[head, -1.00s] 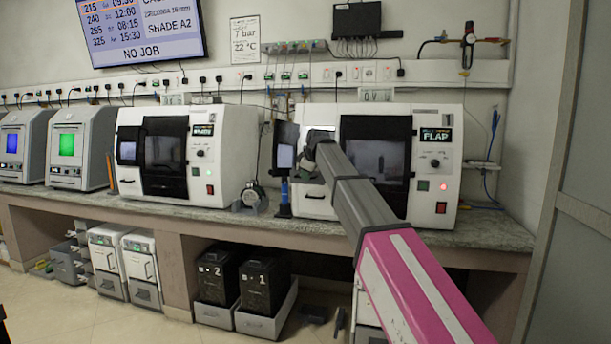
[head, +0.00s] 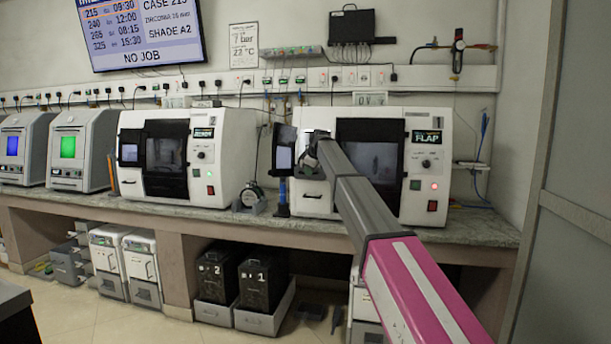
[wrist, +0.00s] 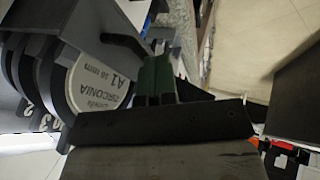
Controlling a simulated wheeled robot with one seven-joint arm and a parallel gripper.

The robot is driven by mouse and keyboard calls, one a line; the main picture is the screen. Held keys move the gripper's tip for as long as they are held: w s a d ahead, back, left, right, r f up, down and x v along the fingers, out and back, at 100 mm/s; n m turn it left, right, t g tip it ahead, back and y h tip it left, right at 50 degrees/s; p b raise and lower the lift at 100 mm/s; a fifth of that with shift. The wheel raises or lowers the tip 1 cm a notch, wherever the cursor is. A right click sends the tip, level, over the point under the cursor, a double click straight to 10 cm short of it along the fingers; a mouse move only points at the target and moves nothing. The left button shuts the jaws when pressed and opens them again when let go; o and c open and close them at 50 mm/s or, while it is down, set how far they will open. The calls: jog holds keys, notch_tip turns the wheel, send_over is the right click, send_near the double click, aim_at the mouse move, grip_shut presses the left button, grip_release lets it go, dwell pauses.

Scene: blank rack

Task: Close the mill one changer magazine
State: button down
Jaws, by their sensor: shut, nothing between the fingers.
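Mill one (head: 409,204) is the white machine at the right of the bench, with a dark front window. Its display (head: 427,137) reads "FLAP" and a red light glows below it. A dark flap with a pale pane (head: 284,150) stands swung out at its left side. My gripper (head: 312,165) is in front of the mill's left part, close to the flap; the arm hides much of that area. In the wrist view my gripper's fingers (wrist: 155,80) are together and empty. Beside them are the magazine's dark round slots with a disc (wrist: 100,80) marked "Zirconia A1".
The grey bench edge (head: 470,236) runs below. A grey door (head: 575,200) stands at the far right.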

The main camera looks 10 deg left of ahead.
jog(key=w, duration=1)
jog(key=shift+w+d, duration=0.2)
jog(key=shift+d, duration=0.2)
